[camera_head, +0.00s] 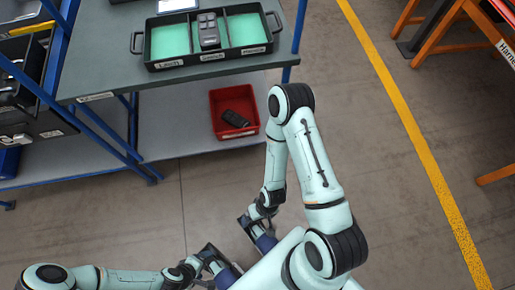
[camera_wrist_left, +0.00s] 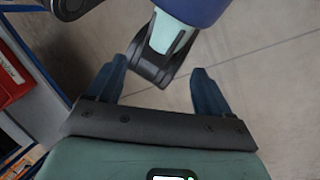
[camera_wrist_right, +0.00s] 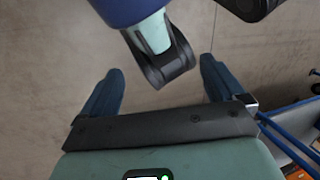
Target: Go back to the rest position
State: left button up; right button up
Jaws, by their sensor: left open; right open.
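My left gripper (camera_head: 224,268) is low at the bottom of the head view, in front of my own body and clear of the table. In the left wrist view its two blue fingers (camera_wrist_left: 158,82) stand wide apart with nothing held between them. My right gripper (camera_head: 260,236) hangs beside it, a little higher in the picture. In the right wrist view its fingers (camera_wrist_right: 160,85) are also spread and empty. Parts of my own body show beyond the fingers in both wrist views.
A grey table (camera_head: 95,55) bears a black tray (camera_head: 212,61) with green-lined compartments; a dark device (camera_head: 208,30) lies in the middle one. A red bin (camera_head: 216,98) on the lower shelf holds a dark object (camera_head: 236,118). Orange frames (camera_head: 440,32) stand beyond a yellow floor line (camera_head: 395,90).

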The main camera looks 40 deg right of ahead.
pick_arm(q)
notch_tip(320, 180, up, 14)
jog(key=g+p, duration=0.1)
jog(key=p, duration=1.3)
jog(key=shift+d, duration=0.2)
pick_arm(e)
notch_tip(320, 180, up, 14)
jog(key=g, duration=0.1)
jog(key=shift+a+f, duration=0.15)
pick_arm(q)
jog(key=shift+f, duration=0.1)
